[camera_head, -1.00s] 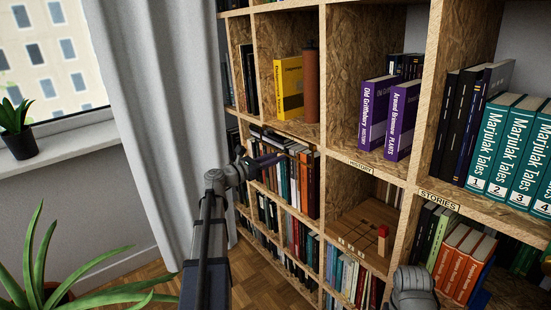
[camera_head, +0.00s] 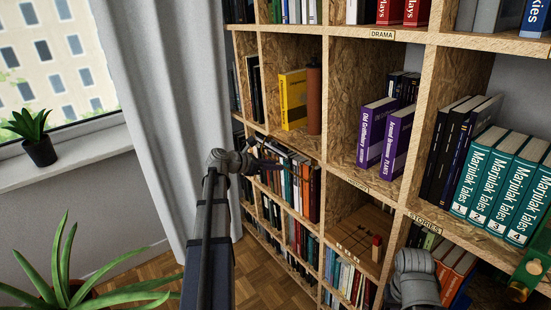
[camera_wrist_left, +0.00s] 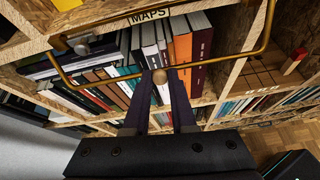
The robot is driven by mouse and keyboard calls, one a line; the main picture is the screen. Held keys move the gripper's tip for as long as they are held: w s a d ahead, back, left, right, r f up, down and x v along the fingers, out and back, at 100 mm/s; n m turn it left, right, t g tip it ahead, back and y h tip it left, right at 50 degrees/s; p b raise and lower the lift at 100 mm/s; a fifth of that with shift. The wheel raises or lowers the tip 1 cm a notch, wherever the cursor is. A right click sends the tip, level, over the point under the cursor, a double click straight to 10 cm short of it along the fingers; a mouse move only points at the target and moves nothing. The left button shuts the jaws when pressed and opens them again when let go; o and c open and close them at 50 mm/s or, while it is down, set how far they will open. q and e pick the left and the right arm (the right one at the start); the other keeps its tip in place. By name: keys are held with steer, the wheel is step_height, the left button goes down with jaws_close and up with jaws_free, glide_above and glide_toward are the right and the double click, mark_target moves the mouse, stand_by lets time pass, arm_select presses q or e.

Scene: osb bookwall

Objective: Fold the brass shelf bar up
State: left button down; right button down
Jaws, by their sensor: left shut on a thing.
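The brass shelf bar (camera_wrist_left: 100,86) shows in the left wrist view as a thin bent rod that runs across the book spines, under the MAPS label. A round wooden knob (camera_wrist_left: 159,76) sits on its middle. My left gripper (camera_wrist_left: 160,84) is shut on the bar at this knob, its two dark fingers on either side. In the head view my left gripper (camera_head: 268,160) reaches to the book compartment below the yellow book. There the bar is too small and covered to make out clearly. My right gripper is not in view; only a grey part of my right arm shows.
The OSB bookwall (camera_head: 337,110) fills the right side. A wooden game board with a red piece (camera_head: 376,243) stands in a nearby compartment. A grey curtain (camera_head: 160,130) and plants (camera_head: 60,270) are on the left. A green and brass object (camera_head: 533,272) is at the right edge.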

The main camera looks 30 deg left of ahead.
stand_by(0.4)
arm_select(q)
steer(key=c, duration=0.7)
jaws_free()
steer(key=shift+c, duration=0.2)
steer(key=p+v, duration=0.3)
steer(key=v, duration=0.5)
steer(key=shift+r+p, duration=0.15)
steer(key=shift+p, duration=0.2)
steer(key=shift+w, duration=0.1)
